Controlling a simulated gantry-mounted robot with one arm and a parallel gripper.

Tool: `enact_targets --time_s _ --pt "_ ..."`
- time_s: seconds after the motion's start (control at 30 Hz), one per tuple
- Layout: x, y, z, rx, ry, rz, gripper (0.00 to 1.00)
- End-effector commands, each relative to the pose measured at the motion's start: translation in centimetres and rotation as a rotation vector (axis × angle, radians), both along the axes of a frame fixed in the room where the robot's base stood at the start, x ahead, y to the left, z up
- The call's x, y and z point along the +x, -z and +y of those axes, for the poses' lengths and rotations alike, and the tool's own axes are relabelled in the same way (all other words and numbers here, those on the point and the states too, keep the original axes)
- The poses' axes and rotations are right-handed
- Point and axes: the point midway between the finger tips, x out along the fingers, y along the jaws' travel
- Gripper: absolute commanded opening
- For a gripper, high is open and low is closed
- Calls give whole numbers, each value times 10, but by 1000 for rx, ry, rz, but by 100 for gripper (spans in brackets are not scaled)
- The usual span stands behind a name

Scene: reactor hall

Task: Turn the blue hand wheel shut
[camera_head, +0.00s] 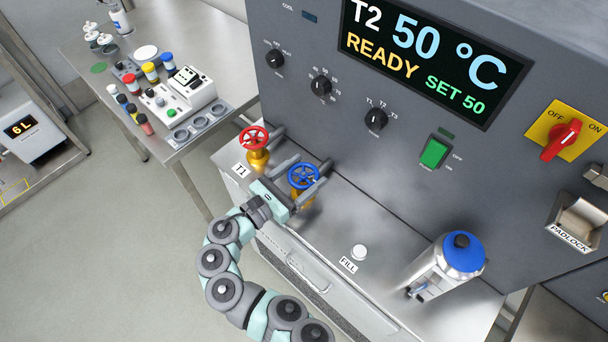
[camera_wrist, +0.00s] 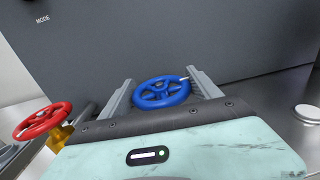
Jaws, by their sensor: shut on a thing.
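The blue hand wheel (camera_head: 303,175) sits on a brass-coloured valve on the steel ledge at the foot of the grey panel. It also shows in the wrist view (camera_wrist: 161,92). My gripper (camera_head: 305,180) reaches it from the front left, with one grey finger on each side of the wheel. In the wrist view my gripper (camera_wrist: 160,90) has its fingers at the left and right of the rim, shut on the wheel. A small white mark shows on the rim at its right. The valve body below is mostly hidden by my gripper.
A red hand wheel (camera_head: 254,138) on a brass valve stands close at the left, by the T1 label (camera_head: 240,170). A white FILL button (camera_head: 359,252) and a blue-topped steel canister (camera_head: 448,266) are to the right. The panel (camera_head: 300,125) rises close behind.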

Motion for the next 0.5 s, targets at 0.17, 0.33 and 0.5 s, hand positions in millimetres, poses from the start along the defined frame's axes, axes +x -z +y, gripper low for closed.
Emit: enact_targets --time_s 0.17,0.33,0.5 --pt "0 0 1 1 114 -1 32" --pt "0 1 0 2 200 1 32" --pt "-1 2 0 3 269 3 32"
